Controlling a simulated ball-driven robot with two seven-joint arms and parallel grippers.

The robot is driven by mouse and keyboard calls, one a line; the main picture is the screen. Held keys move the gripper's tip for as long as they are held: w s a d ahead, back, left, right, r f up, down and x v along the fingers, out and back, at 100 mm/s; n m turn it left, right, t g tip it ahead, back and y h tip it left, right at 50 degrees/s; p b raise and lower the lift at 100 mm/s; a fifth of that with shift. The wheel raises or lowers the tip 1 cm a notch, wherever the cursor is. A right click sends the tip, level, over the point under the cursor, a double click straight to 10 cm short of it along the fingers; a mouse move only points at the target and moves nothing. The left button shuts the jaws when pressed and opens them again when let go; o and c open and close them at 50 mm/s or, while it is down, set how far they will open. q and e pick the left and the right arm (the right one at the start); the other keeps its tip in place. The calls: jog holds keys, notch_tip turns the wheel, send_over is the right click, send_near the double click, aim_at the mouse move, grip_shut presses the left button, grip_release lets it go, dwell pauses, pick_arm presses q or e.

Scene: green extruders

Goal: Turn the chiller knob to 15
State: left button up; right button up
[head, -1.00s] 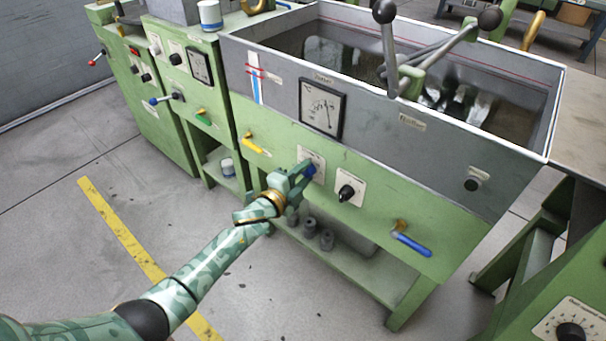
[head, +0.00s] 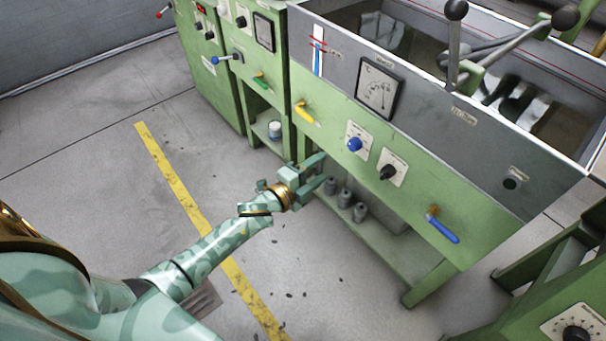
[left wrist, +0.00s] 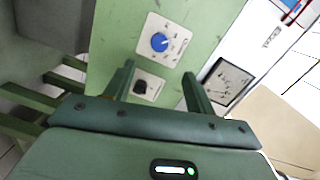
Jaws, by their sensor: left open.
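A blue knob (head: 354,144) on a white dial plate sits on the green front panel of the tank machine, below a square gauge (head: 379,89). A black knob (head: 388,172) on its own plate is to its right. In the left wrist view the blue knob (left wrist: 159,42) is ahead, beyond the fingertips, with the black knob (left wrist: 140,87) between the fingers. My left gripper (head: 324,170) is open and empty, apart from the panel, left of and below the blue knob. The dial markings are too small to read. My right gripper is not in view.
A yellow-handled valve (head: 305,113) is left of the knobs and a blue-handled valve (head: 442,228) is to the right. Grey cylinders (head: 345,197) stand on the lower shelf. Ball-ended levers (head: 456,10) rise over the tank. The floor at left is clear.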

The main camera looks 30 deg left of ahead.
pick_arm(q)
jog(key=v, duration=0.4)
jog(key=shift+s+f+p, duration=0.1)
jog(key=shift+p, duration=0.25)
